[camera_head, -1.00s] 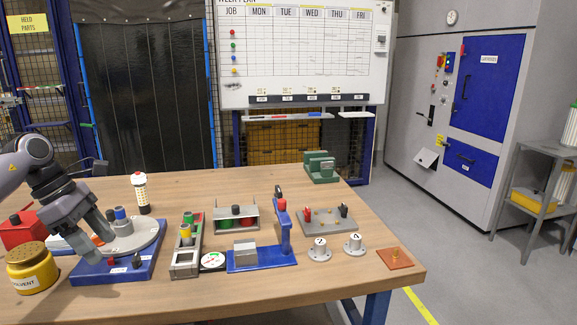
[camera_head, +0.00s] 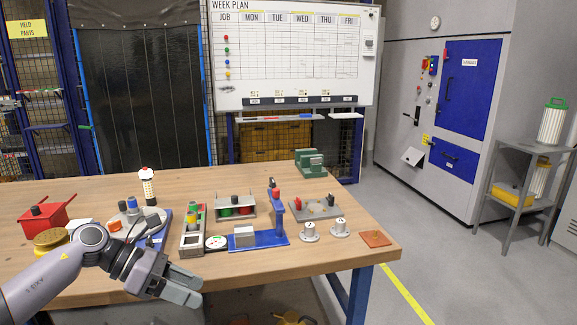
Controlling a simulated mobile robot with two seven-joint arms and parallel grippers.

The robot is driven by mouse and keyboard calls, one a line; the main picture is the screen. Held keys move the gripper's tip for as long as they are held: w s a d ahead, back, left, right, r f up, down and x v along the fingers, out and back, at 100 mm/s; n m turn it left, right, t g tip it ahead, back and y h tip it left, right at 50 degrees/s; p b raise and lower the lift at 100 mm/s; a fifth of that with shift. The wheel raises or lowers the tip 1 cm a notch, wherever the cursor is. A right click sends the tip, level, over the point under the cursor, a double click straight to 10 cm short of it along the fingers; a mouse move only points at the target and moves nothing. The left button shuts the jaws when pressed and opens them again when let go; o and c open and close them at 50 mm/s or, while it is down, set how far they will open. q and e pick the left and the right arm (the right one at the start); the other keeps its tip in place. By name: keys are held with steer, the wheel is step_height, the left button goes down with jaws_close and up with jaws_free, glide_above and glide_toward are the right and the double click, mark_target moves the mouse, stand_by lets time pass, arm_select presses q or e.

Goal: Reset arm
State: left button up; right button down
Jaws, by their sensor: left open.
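My left gripper (camera_head: 186,285) is open, with nothing visible between its fingers. It is in front of the bench's front edge, at the lower left of the head view. My left arm comes in from the left and partly hides the rotary jig (camera_head: 162,238), a blue base with a round grey plate (camera_head: 128,217) and coloured pegs. My right gripper is not in view.
The wooden bench (camera_head: 280,268) holds a red box (camera_head: 44,218), a yellow solvent pot (camera_head: 52,238), a grey parts rack (camera_head: 193,240), a blue press (camera_head: 260,239), numbered knobs (camera_head: 310,232) and a green vise (camera_head: 310,162). Free floor lies to the right.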

arm_select(q)
steer(key=s+d+f+n+t+h+p, duration=0.1)
steer(key=s+d+n+t+h, duration=0.15)
steer(key=d+n, duration=0.3)
steer(key=s+d+n+t+h+p, duration=0.1)
steer(key=s+d+n+t+h, duration=0.15)
steer(key=d+n+h, duration=0.35)
steer(key=s+a+f+n+t+y+p, duration=0.1)
steer(key=s+a+f+n+y, duration=0.3)
steer(key=n, duration=0.7)
steer(key=s+a+f+n+t+y+p, duration=0.1)
steer(key=s+a+f+n+y, duration=0.3)
steer(key=s+f+n+y, duration=0.3)
steer(key=s+a+f+n+t+y, duration=0.2)
steer(key=s+a+f+n+y, duration=0.2)
steer(key=s+n, duration=0.5)
step_height(320, 180, down, 4)
steer(key=n+y, duration=0.2)
steer(key=n, duration=0.6)
steer(key=shift+a+y+p, duration=0.2)
steer(key=shift+y+p, duration=0.15)
steer(key=shift+p, duration=0.05)
steer(key=shift+r, duration=0.1)
steer(key=c, duration=0.3)
